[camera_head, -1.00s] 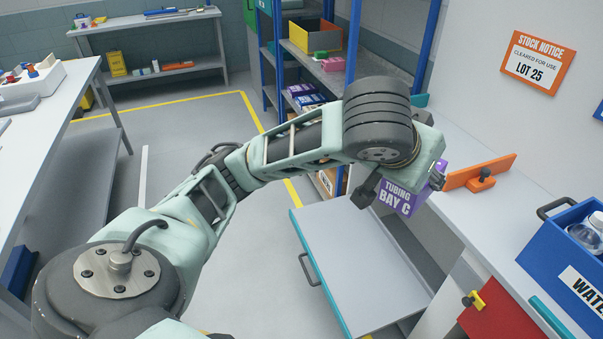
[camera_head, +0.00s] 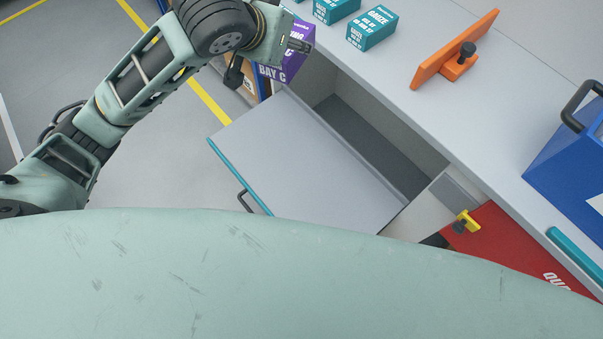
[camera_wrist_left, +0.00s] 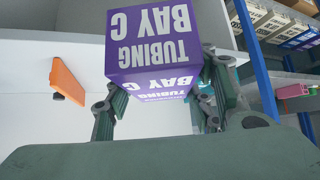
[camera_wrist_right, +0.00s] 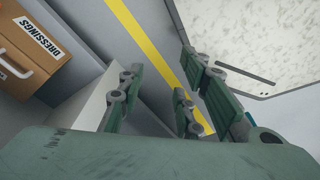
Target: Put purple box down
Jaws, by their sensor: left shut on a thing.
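The purple box (camera_head: 284,58), printed "TUBING BAY C", is in my left gripper (camera_head: 267,60) at the top of the head view, by the counter's far end. In the left wrist view the purple box (camera_wrist_left: 155,45) sits between the two fingers of my left gripper (camera_wrist_left: 160,100), which press on its sides. Part of the box is hidden behind the wrist in the head view. My right gripper (camera_wrist_right: 165,85) shows only in the right wrist view; its fingers are apart with nothing between them.
A grey panel (camera_head: 300,160) with a teal edge and handle juts from the counter beside a dark open cavity (camera_head: 370,130). Teal boxes (camera_head: 372,28), an orange stand (camera_head: 450,55) and a blue crate (camera_head: 565,150) are on the counter (camera_head: 420,105). A brown "DRESSINGS" container (camera_wrist_right: 35,45) is near my right gripper.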

